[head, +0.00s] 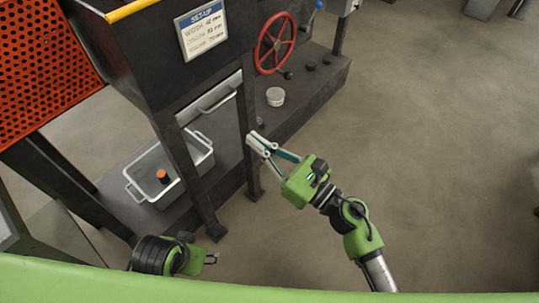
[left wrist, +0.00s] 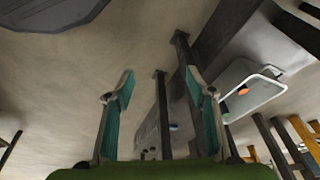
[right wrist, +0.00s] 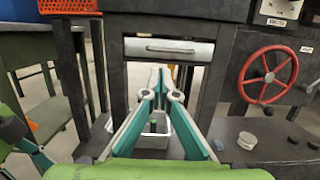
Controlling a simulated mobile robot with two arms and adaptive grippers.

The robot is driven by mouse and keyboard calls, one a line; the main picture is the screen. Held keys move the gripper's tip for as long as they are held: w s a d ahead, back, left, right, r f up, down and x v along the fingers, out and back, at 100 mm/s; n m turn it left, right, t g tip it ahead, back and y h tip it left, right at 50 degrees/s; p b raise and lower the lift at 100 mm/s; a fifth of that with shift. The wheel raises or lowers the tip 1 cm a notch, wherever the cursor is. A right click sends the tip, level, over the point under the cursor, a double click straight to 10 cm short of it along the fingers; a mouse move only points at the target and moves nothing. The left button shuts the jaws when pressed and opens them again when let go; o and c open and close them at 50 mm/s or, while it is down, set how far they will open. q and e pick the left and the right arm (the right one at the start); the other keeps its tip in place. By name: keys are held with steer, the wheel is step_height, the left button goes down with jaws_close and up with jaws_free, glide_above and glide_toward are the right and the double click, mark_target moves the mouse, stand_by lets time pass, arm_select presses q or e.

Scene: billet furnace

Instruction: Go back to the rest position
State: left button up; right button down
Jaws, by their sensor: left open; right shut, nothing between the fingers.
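My right gripper (head: 258,146) is shut and empty. In the head view its fingertips point up and left, close to the dark front leg of the furnace frame (head: 250,150); I cannot tell whether they touch it. In the right wrist view the fingers (right wrist: 162,88) meet in front of the frame, below a drawer (right wrist: 168,49) with a handle.
A grey bin (head: 133,190) holding an orange-topped piece (head: 162,176) stands on the low shelf inside the frame. A red handwheel (head: 275,43), a round pale tin (head: 275,96) and a blue-knobbed lever (head: 319,5) are farther back. The floor (head: 440,130) on the right is clear.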

arm_select(q)
steer(key=shift+v, duration=0.9)
arm_select(e)
steer(key=shift+v, duration=1.85)
steer(key=shift+r, duration=0.1)
